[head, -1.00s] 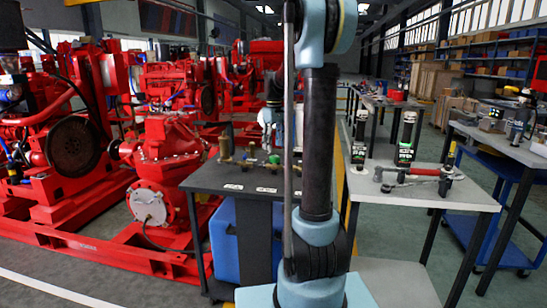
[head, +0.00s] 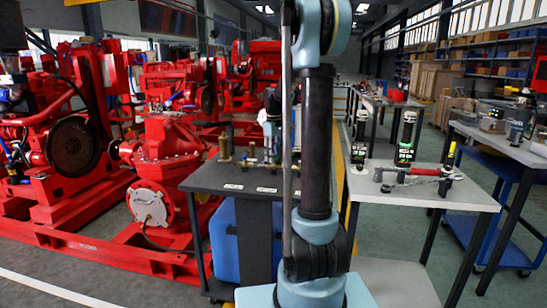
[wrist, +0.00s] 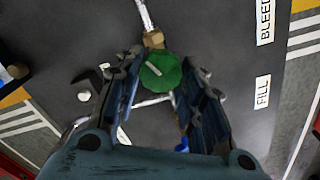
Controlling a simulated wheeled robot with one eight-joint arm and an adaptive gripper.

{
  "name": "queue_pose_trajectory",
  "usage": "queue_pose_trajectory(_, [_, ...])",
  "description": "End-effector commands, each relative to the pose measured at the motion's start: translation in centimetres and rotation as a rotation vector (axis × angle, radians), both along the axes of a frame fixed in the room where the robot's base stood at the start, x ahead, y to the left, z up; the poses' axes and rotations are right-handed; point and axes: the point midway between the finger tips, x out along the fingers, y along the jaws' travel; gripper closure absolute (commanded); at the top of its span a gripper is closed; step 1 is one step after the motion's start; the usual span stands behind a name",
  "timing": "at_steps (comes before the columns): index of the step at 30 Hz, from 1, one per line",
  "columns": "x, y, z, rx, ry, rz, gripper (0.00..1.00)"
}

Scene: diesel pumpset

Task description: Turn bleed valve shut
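A round green knob (wrist: 160,72) with a pale mark on its face sits below a brass fitting (wrist: 153,39) on the dark bench. In the wrist view my gripper (wrist: 162,62) has its two fingers on either side of the knob. The fingers look open, with the knob between them; whether they touch it cannot be made out. A label reading BLEED (wrist: 265,20) lies to the right, with a FILL label (wrist: 262,92) below it. In the head view my gripper (head: 271,138) is small, low over the bench and partly hidden by my arm.
The dark bench (head: 218,178) also carries brass fittings (head: 224,146) at its left. A blue handle (wrist: 182,145) and a light knob (wrist: 84,96) lie near my fingers. Red pump machinery (head: 165,160) stands left. A light table (head: 420,190) with tools stands right.

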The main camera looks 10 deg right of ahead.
Motion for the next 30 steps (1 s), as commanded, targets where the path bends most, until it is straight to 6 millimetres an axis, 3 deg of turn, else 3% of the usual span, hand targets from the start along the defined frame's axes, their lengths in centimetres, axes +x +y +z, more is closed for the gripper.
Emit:
queue_pose_trajectory(14, [0.09, -0.12, 0.02, -0.002, -0.001, -0.073, 0.88])
queue_pose_trajectory(30, [0.17, -0.27, 0.04, -0.002, -0.002, -0.527, 0.88])
